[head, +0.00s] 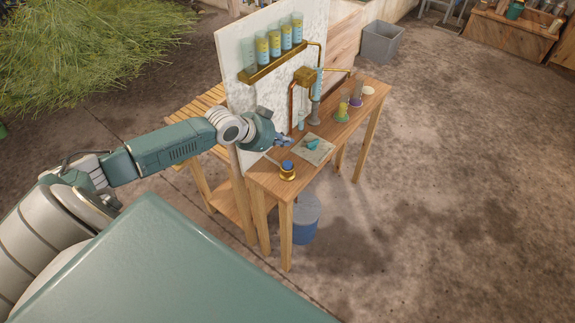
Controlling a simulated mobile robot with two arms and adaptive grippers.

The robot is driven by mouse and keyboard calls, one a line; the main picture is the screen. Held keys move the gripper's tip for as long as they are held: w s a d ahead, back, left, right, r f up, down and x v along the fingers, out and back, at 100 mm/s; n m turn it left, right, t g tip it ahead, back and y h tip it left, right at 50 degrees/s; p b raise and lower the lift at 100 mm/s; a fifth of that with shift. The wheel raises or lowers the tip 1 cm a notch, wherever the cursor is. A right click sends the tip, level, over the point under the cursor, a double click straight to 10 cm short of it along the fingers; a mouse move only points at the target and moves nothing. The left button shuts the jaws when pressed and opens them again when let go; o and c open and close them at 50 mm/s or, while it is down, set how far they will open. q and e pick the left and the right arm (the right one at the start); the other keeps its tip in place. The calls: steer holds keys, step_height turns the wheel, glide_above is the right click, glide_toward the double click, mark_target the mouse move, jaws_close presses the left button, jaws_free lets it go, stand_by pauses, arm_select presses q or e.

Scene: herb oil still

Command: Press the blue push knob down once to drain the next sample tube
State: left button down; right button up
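The blue push knob (287,165) sits on a round brass base (287,174) at the near end of the wooden table (268,180). My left gripper (284,141) is above the table, a little behind the knob and apart from it in the picture. Its fingers are too small to tell whether they are open. Several sample tubes (262,48) stand in a row on a brass rail (271,66) on the white panel. Most show yellow and blue layers; the leftmost tube (248,52) looks paler. My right gripper is out of view.
A pale mat (322,152) with a small teal item (313,144) lies beyond the knob. A brass box with pipes (304,76), a green-yellow item (342,113) and a small white dish (368,91) are farther back. A blue bucket (304,226) stands below. Floor at right is open.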

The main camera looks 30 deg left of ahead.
mark_target(286, 165)
arm_select(q)
step_height(286, 165, down, 7)
steer(key=b, duration=0.5)
steer(key=shift+f, duration=0.15)
steer(key=shift+f+b, duration=0.3)
steer(key=shift+b, duration=0.1)
stand_by(0.7)
steer(key=shift+f, duration=0.35)
steer(key=shift+f+b, duration=0.45)
steer(key=shift+f, duration=0.05)
stand_by(0.5)
stand_by(0.3)
steer(key=shift+r+p, duration=0.8)
steer(key=shift+r, duration=0.05)
